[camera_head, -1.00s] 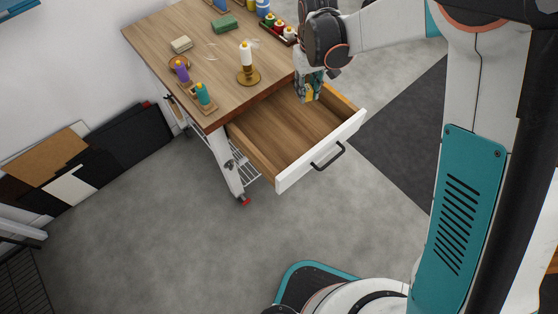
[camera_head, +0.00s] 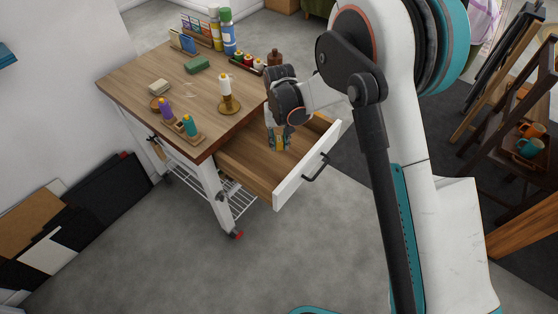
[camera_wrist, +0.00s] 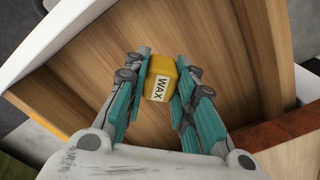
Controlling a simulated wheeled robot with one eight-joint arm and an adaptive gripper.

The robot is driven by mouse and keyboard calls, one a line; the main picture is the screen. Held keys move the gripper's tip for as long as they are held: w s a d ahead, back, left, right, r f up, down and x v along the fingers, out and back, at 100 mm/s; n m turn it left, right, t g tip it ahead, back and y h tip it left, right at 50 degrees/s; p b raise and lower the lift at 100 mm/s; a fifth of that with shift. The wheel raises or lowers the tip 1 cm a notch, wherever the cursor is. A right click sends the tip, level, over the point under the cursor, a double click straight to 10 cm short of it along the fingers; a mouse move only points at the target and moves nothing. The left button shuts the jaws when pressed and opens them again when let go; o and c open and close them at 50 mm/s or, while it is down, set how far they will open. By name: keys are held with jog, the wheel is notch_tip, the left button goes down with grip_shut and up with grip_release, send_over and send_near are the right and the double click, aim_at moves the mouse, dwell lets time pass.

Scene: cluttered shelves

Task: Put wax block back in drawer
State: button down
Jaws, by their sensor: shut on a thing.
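The wax block is a yellow block with a white "WAX" label (camera_wrist: 161,80), held between my two fingers in the wrist view. My gripper (camera_wrist: 160,85) is shut on it, one finger on each side. In the head view my gripper (camera_head: 279,140) points down over the open drawer (camera_head: 245,160), inside its outline. The drawer is pulled out from the wooden worktable, with a white front and black handle. Its wooden bottom looks bare around the block. I cannot tell whether the block touches the drawer bottom. The fingers mostly hide the block in the head view.
The worktable top (camera_head: 140,85) holds a candle on a brass holder (camera_head: 227,95), a green block (camera_head: 196,64), a pale block (camera_head: 158,87) and small bottles. The drawer's front panel (camera_head: 305,170) and side walls surround the gripper. Boards lean on the wall at left.

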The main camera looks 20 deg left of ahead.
aim_at(279, 163)
notch_tip(279, 163, down, 9)
jog(key=shift+f+b, duration=0.1)
jog(key=shift+b, duration=1.1)
jog(key=shift+f, duration=0.15)
jog(key=c, duration=1.3)
grip_release()
jog(key=shift+c, duration=0.2)
notch_tip(279, 163, up, 12)
jog(key=p, duration=0.4)
jog(key=shift+r, duration=0.2)
